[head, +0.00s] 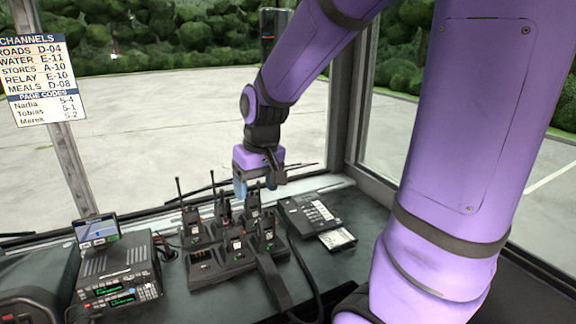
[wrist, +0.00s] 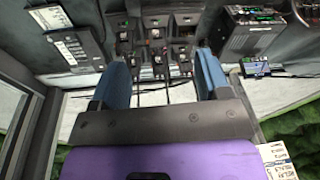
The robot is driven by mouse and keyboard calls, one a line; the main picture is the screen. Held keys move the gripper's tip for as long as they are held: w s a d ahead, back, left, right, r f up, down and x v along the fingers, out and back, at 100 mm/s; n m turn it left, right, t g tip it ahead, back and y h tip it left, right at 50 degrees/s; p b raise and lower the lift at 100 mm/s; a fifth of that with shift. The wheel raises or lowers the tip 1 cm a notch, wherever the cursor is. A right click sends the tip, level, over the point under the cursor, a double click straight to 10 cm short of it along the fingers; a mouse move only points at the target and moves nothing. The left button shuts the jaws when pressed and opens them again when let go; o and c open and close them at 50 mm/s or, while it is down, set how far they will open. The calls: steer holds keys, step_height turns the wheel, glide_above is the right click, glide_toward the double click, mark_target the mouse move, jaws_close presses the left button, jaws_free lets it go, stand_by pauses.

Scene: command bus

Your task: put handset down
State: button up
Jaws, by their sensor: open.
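Several black handsets stand upright in a multi-slot charger (head: 206,272) on the dark counter. One handset (head: 191,226) is at the rack's left, and another (head: 268,238) is at its right front. The front-left slot of the charger looks empty. My gripper (head: 257,186) is above the back of the rack, its jaws apart. In the wrist view, its two blue fingers (wrist: 162,72) are spread with nothing gripped between them. The handsets (wrist: 157,58) show beyond the fingertips, apart from them. Contact with the antennas cannot be told.
A radio unit (head: 120,275) with a small screen (head: 97,230) stands left of the charger. A flat black box (head: 308,214) with a white label lies to its right. Cables run over the counter in front. A channel list (head: 40,80) hangs at upper left.

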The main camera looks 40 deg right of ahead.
steer(key=s+a+r+n+t, duration=0.1)
steer(key=s+a+r+t, duration=0.2)
steer(key=s+r, duration=0.7)
steer(key=s+a, duration=0.1)
steer(key=s, duration=0.3)
steer(key=shift+s+r+h, duration=0.3)
steer(key=shift+s+r, duration=0.05)
steer(key=shift+r, duration=0.05)
